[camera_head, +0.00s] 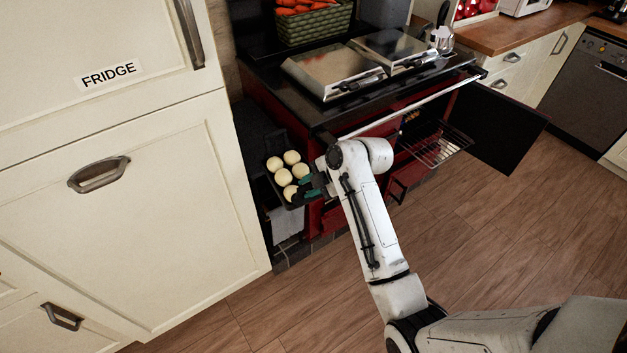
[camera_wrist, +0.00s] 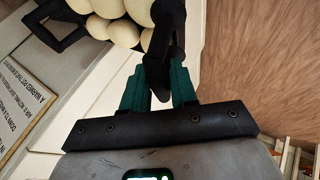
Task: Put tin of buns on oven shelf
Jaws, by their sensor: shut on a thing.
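The dark tin (camera_head: 268,163) holds several pale round buns (camera_head: 283,177) and is left of the red range cooker. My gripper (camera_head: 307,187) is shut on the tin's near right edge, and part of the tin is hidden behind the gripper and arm. In the wrist view, the green-padded fingers of my gripper (camera_wrist: 160,88) close on the tin's black handle or rim (camera_wrist: 172,45), with the buns (camera_wrist: 105,10) beyond. The oven's wire shelf (camera_head: 436,143) sticks out from the open cooker, right of my arm, with nothing seen on it.
The black oven door (camera_head: 497,128) stands open to the right of the shelf. The cooker's front rail (camera_head: 408,106) runs above the opening. The tall fridge cabinet (camera_head: 120,180) is close on the left. The wooden floor (camera_head: 470,235) is clear at right.

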